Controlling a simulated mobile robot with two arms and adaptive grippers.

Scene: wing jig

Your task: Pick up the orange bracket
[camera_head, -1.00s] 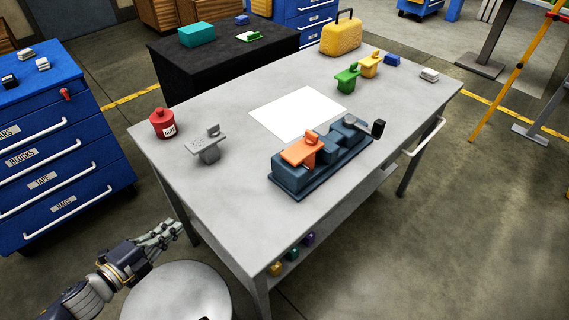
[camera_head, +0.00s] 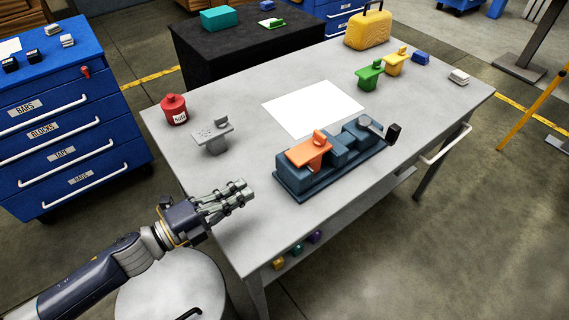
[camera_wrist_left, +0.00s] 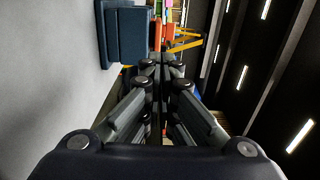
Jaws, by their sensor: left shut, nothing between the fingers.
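The orange bracket (camera_head: 309,150) rests on the dark blue vise-like fixture (camera_head: 293,186) on the grey table. It has a flat plate with a small raised lug. My left gripper (camera_head: 244,190) is shut and empty, at the table's front left edge, left of the fixture and apart from it. The left wrist view shows the shut fingers (camera_wrist_left: 162,62), with a blue block of the fixture (camera_wrist_left: 125,35) at upper left. An orange patch beyond the fingertips there is too small to tell for sure. My right gripper is not in view.
A grey bracket (camera_head: 212,134) and a red pot (camera_head: 174,109) stand at the table's left. A white sheet (camera_head: 312,107) lies mid-table. Green (camera_head: 370,74) and yellow (camera_head: 396,62) brackets and a yellow case (camera_head: 368,28) stand at the back. A black clamp handle (camera_head: 393,133) sticks out right.

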